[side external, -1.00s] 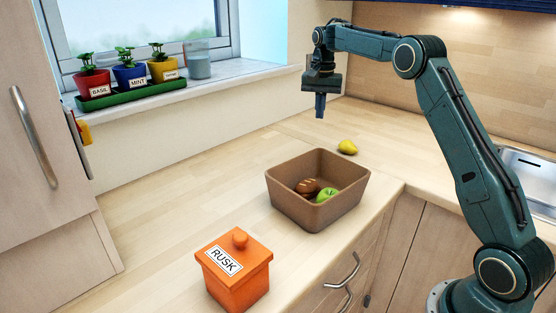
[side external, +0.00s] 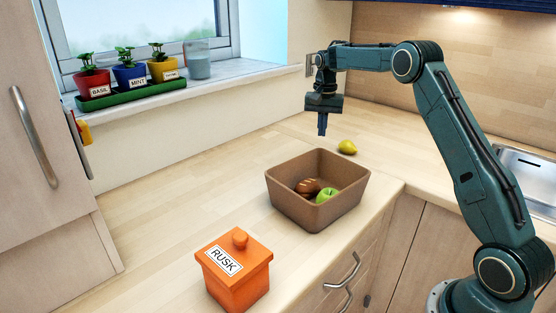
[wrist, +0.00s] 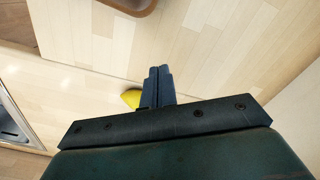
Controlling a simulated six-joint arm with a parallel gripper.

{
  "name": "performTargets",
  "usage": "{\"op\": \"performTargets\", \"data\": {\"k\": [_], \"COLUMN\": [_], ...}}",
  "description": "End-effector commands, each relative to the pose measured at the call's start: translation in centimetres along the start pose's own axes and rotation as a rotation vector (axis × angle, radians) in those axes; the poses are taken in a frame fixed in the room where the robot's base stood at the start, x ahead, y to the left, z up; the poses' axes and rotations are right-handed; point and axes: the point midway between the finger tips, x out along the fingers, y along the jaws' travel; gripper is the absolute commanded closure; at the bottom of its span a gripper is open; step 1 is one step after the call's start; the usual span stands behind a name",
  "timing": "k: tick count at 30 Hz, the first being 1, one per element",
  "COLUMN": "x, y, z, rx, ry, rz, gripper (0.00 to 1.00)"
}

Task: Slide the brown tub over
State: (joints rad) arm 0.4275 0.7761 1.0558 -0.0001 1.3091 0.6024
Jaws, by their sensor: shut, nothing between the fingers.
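The brown tub (side external: 308,211) stands upright on the wooden worktop near its front edge, with a bread roll (side external: 308,188) and a green apple (side external: 327,195) inside. Its edge also shows at the top of the wrist view (wrist: 130,5). My gripper (side external: 322,132) points down in the air above and behind the tub, apart from it. In the wrist view the fingers (wrist: 158,72) are together with nothing between them.
A yellow fruit (side external: 347,147) lies on the worktop behind the tub, and an orange RUSK box (side external: 235,272) stands in front. Potted herbs (side external: 130,75) and a glass (side external: 197,62) are on the sill. A sink (side external: 530,180) is at right. The worktop left of the tub is clear.

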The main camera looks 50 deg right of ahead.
Motion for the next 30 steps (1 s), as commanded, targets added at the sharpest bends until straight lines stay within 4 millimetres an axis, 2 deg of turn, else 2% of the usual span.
{"op": "performTargets", "data": {"k": [7, 19, 30], "x": [4.0, 3.9, 3.9], "y": [0.1, 0.0, 0.0], "z": [0.1, 3.2, 4.0], "rx": [0.000, -0.001, 0.000], "ry": [-0.003, -0.001, 0.000], "rz": [0.002, 0.001, 0.000], "gripper": [1.00, 1.00, 1.00]}}
